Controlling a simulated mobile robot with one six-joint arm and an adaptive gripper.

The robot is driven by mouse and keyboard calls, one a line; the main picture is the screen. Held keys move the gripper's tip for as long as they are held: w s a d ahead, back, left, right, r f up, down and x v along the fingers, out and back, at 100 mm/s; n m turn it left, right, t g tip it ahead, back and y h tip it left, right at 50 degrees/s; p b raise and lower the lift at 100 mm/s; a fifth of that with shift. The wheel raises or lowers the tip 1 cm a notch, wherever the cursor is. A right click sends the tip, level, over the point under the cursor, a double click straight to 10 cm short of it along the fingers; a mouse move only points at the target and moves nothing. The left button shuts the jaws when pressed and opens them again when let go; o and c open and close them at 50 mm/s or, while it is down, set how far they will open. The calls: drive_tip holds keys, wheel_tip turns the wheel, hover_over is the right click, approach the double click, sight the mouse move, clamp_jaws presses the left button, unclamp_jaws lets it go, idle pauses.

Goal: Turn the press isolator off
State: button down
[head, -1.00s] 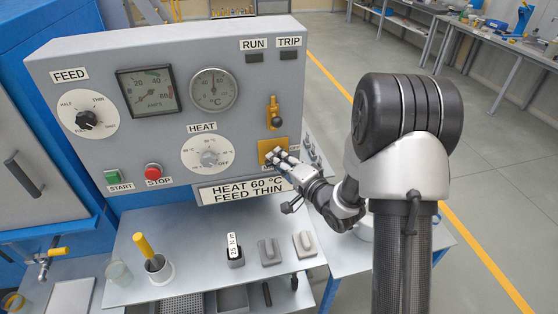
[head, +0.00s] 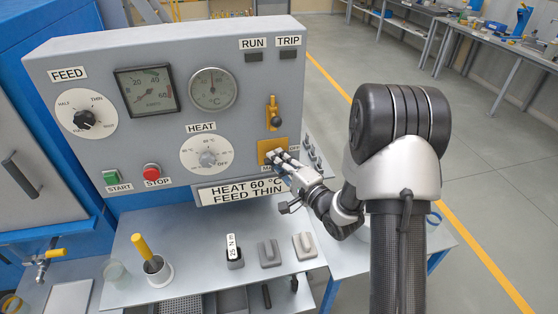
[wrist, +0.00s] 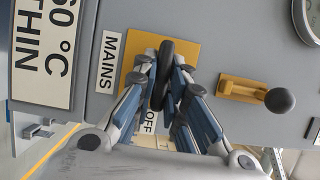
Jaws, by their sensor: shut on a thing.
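The isolator is a yellow plate (head: 265,147) with a black turn handle, low on the right of the grey panel. In the wrist view the plate (wrist: 190,52) carries the black handle (wrist: 167,52), with a MAINS label (wrist: 108,62) beside it and an OFF label (wrist: 149,122) partly hidden behind my fingers. My gripper (head: 277,156) is at the plate in the head view. In the wrist view my gripper (wrist: 166,75) is shut on the handle, one finger on each side. The handle's long axis runs roughly crosswise on the panel, along the line towards OFF.
A yellow lever with a black ball knob (wrist: 280,100) stands out just above the isolator. The HEAT dial (head: 207,154) and the red STOP button (head: 152,170) are to its left. Below, a shelf (head: 200,282) holds grey blocks and a cup with a yellow-handled tool.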

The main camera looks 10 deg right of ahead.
drive_tip(key=shift+r, duration=0.1)
drive_tip(key=c, duration=1.7)
unclamp_jaws()
drive_tip(key=shift+o, duration=0.2)
drive_tip(key=v, duration=1.2)
drive_tip(key=shift+w+a, duration=0.1)
